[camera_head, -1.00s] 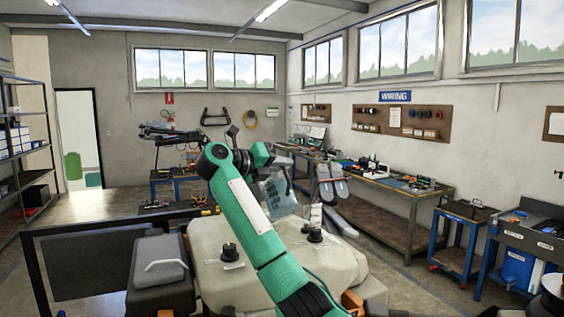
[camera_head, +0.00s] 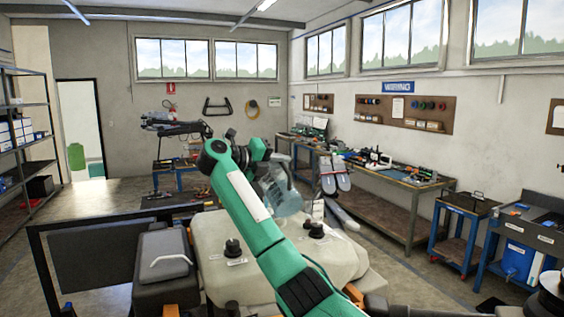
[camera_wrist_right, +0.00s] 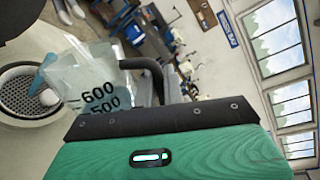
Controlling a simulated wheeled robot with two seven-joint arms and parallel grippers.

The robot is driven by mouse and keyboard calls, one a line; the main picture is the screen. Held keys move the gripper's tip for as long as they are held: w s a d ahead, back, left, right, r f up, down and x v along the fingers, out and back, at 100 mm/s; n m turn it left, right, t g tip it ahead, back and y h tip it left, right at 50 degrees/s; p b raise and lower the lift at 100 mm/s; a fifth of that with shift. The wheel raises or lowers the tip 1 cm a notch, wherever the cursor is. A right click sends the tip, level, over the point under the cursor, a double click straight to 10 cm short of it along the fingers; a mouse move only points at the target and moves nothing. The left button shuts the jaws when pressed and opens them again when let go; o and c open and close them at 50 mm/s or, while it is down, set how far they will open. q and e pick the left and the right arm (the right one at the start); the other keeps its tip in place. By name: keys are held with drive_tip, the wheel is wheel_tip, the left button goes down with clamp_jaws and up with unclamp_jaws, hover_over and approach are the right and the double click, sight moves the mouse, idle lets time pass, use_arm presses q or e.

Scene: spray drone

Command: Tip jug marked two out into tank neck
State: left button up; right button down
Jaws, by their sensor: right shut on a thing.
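My right gripper (camera_head: 262,158) is shut on a clear jug (camera_head: 283,192), held tilted above the pale tank (camera_head: 210,265). My arm hides part of the gripper and jug in the head view. In the right wrist view the jug (camera_wrist_right: 92,88) shows black 600 and 500 marks and a dark handle (camera_wrist_right: 152,75). The jug's lip is at the round tank neck (camera_wrist_right: 30,98), which has a dark mesh strainer. A pale blue streak and a white blob show over the mesh; I cannot tell if this is liquid. No mark two is legible. My left gripper is out of view.
Black caps (camera_head: 233,247) stand on the tank top. Grey folded drone parts (camera_head: 333,178) lie beyond the jug. A dark frame (camera_head: 100,240) stands at the left. A workbench (camera_head: 385,180) and blue carts (camera_head: 462,225) line the right wall.

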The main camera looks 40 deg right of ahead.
drive_tip(key=shift+w+d+f+n, duration=0.1)
drive_tip(key=shift+w+f+n, duration=0.15)
drive_tip(key=shift+w+n, duration=0.25)
drive_tip(key=shift+w+f+n, duration=0.25)
drive_tip(key=shift+w+n, duration=0.25)
drive_tip(key=shift+w+d+f+n+g, duration=0.15)
drive_tip(key=shift+w+f+n+g, duration=0.15)
drive_tip(key=shift+w+f+n, duration=0.35)
drive_tip(key=shift+w+d+f+n+g, duration=0.1)
drive_tip(key=shift+w+f+n+g, duration=0.3)
drive_tip(key=shift+w, duration=0.35)
drive_tip(key=shift+w+d+r+n, duration=0.1)
drive_tip(key=shift+w+r+n, duration=0.1)
drive_tip(key=shift+w+n, duration=0.6)
drive_tip(key=shift+w, duration=0.1)
idle(1.4)
